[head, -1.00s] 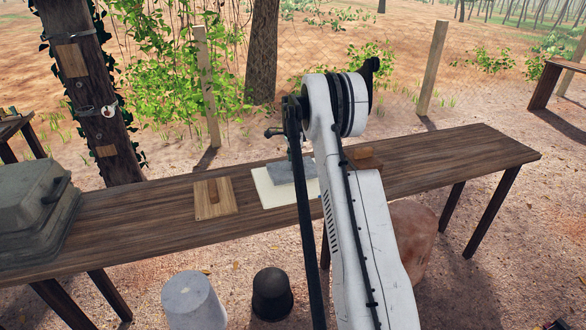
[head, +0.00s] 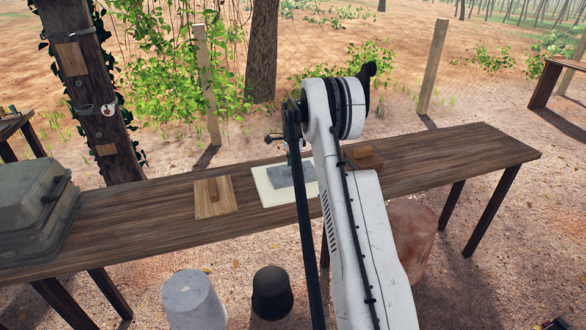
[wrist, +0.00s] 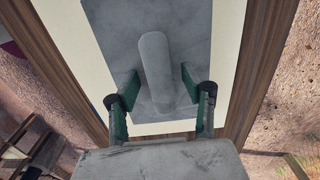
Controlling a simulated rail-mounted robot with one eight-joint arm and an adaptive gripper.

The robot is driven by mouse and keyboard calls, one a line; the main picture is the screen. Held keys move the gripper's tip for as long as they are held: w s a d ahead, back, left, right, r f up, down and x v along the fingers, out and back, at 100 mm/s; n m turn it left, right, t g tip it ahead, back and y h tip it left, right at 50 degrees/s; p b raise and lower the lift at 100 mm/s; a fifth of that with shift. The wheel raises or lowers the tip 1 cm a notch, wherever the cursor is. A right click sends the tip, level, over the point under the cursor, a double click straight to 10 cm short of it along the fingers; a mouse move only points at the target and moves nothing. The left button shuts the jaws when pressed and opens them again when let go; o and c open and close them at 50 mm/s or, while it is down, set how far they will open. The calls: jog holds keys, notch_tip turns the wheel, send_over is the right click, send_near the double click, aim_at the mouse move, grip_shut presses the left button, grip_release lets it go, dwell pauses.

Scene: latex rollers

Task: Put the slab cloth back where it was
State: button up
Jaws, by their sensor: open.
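The slab cloth (head: 287,177) is a flat grey piece lying on a cream board (head: 262,194) on the long wooden table. In the wrist view the grey cloth (wrist: 112,22) has a rounded raised ridge along its middle, with the cream board (wrist: 72,35) showing around it. My gripper (wrist: 160,79) is open, with one green-padded finger on each side of the ridge and a visible gap to it. In the head view my arm hides part of the cloth and board, and my fingers cannot be made out.
A small brown block (head: 367,157) sits to the right. A grey lidded case (head: 35,210) stands at the left end. The table's right part is clear.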

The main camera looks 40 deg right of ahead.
notch_tip(320, 180, up, 11)
jog(key=s+a+r+n+t, duration=0.1)
jog(key=s+a+r+n, duration=0.25)
jog(key=a+r, duration=0.4)
jog(key=s+a+r+n+t+h, duration=0.1)
jog(key=s+a+r+n, duration=0.3)
jog(key=a, duration=0.6)
jog(key=s+a+r+n+t, duration=0.1)
jog(key=s+a+r+n, duration=0.25)
jog(key=a+r, duration=0.5)
jog(key=s+a+n+t, duration=0.2)
jog(key=s+a+n, duration=0.3)
jog(key=s+a, duration=0.8)
jog(key=s+a+f+n+t, duration=0.1)
jog(key=s+a+f+n, duration=0.2)
jog(key=s, duration=0.3)
jog(key=s+a+f+n+t+y, duration=0.1)
jog(key=s+a+f+n, duration=0.2)
jog(key=s+f, duration=0.2)
jog(key=shift+s+a+b, duration=0.25)
jog(key=shift+s+b, duration=0.1)
jog(key=shift+s, duration=0.85)
notch_tip(320, 180, down, 3)
jog(key=b, duration=0.3)
